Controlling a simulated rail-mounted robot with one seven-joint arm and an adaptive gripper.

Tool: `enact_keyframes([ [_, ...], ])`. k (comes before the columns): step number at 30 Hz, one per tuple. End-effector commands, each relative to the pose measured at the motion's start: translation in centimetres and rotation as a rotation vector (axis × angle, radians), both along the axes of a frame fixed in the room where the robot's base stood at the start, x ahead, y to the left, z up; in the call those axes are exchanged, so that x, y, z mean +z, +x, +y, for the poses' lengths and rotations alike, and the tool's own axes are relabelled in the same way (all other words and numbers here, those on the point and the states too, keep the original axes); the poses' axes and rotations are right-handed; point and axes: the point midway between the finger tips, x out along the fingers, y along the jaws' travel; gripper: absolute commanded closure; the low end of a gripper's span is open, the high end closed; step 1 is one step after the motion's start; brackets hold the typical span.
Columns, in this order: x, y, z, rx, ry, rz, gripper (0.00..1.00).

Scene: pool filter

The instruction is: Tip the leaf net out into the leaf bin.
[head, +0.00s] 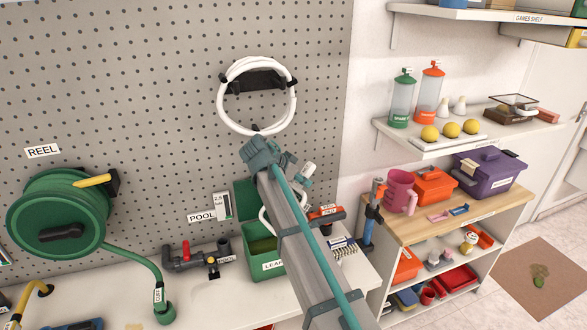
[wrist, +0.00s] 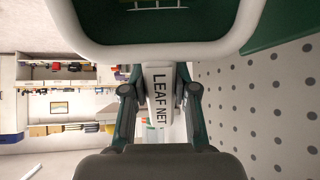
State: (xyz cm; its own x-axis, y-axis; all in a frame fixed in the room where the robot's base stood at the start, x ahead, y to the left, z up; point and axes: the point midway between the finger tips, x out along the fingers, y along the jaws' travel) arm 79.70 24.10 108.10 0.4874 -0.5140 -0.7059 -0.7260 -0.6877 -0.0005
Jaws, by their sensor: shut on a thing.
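In the wrist view, my gripper (wrist: 158,95) is shut on the white handle of the leaf net (wrist: 157,110), which reads LEAF NET. The net's rounded white rim and dark green inside fill the top of that view. What it holds cannot be made out. In the head view, a white curved edge, apparently the net's rim (head: 264,218), shows just left of my arm, at the leaf bin. The green leaf bin (head: 266,267) stands on the bench below, its label partly hidden by my arm. My fingers are hidden behind my arm in the head view.
A green hose reel (head: 60,215) and a white coiled hose (head: 229,112) hang on the pegboard (head: 150,60). Grey pipework with a red valve (head: 190,257) lies left of the bin. A shelf unit (head: 470,225) with a pink jug (head: 400,190) stands to the right.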

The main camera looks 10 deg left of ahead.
Motion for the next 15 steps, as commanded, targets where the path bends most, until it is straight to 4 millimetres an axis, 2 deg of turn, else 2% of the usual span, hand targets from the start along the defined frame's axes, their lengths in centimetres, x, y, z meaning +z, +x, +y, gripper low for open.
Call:
enact_keyframes([
  [1,0.5,0.7,-0.6,-0.006,0.037,0.035,1.00],
  [3,-0.1,1.3,-1.2,-0.006,0.094,0.089,1.00],
  [15,-5.7,2.9,-2.9,-0.003,0.411,0.388,1.00],
])
